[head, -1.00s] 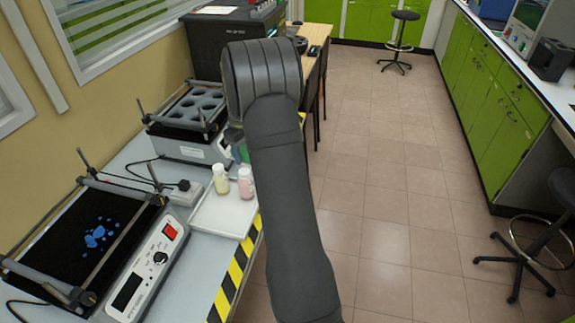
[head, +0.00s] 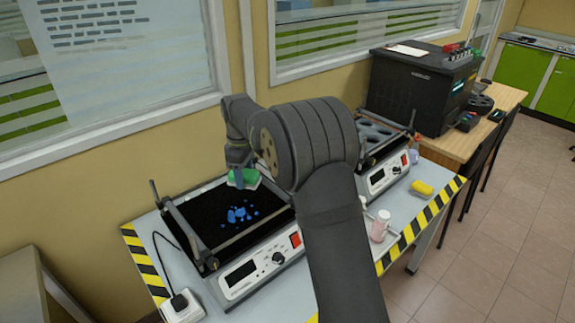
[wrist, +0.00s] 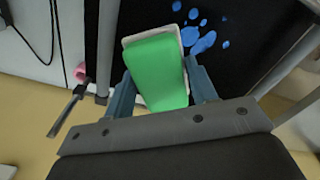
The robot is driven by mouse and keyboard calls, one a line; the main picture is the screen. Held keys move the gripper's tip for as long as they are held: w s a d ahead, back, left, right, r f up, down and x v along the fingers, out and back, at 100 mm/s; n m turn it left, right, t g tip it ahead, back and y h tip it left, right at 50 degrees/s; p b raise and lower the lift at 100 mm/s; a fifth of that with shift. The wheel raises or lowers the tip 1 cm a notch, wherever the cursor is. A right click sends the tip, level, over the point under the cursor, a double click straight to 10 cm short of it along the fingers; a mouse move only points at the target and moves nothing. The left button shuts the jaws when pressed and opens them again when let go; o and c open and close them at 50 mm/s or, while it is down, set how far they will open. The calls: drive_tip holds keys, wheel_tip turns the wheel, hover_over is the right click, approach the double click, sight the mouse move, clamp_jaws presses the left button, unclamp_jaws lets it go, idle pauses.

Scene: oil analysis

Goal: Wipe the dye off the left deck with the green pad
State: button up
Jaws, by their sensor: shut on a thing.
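My gripper (wrist: 157,100) is shut on the green pad (wrist: 156,70), which fills the space between its fingers in the wrist view. In the head view the green pad (head: 244,178) hangs above the back part of the left deck (head: 205,209), a black shaker platform with metal rails. Blue dye spots (head: 241,214) lie near the middle of the deck, in front of the pad. In the wrist view the dye (wrist: 197,38) shows just beyond the pad's far right edge. Whether the pad touches the deck I cannot tell.
A second shaker (head: 385,174) with round holders stands to the right, partly behind my arm. A pink-filled bottle (head: 380,226) and a yellow sponge (head: 422,188) are near the striped bench edge. A power adapter (head: 182,308) lies at the front left.

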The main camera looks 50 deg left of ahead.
sight(250, 220)
drive_tip(key=s+a+n, duration=0.1)
drive_tip(key=s, duration=0.6)
drive_tip(key=shift+s+a+f, duration=0.1)
drive_tip(key=shift+f, duration=1.85)
drive_tip(key=shift+s+a+f, duration=0.1)
drive_tip(key=shift+f, duration=1.85)
drive_tip(key=shift+d+f, duration=0.2)
drive_tip(key=shift+d, duration=0.1)
drive_tip(key=shift+c, duration=0.3)
drive_tip(key=shift+d+f, duration=0.15)
drive_tip(key=shift+d, duration=3.3)
drive_tip(key=shift+w+d, duration=0.15)
drive_tip(key=shift+d, duration=0.05)
drive_tip(key=shift+w, duration=0.8)
drive_tip(key=shift+a, duration=3.85)
drive_tip(key=shift+w+a, duration=0.1)
drive_tip(key=shift+w, duration=0.95)
drive_tip(key=shift+d, duration=3.9)
wheel_tip(250, 220, up, 8)
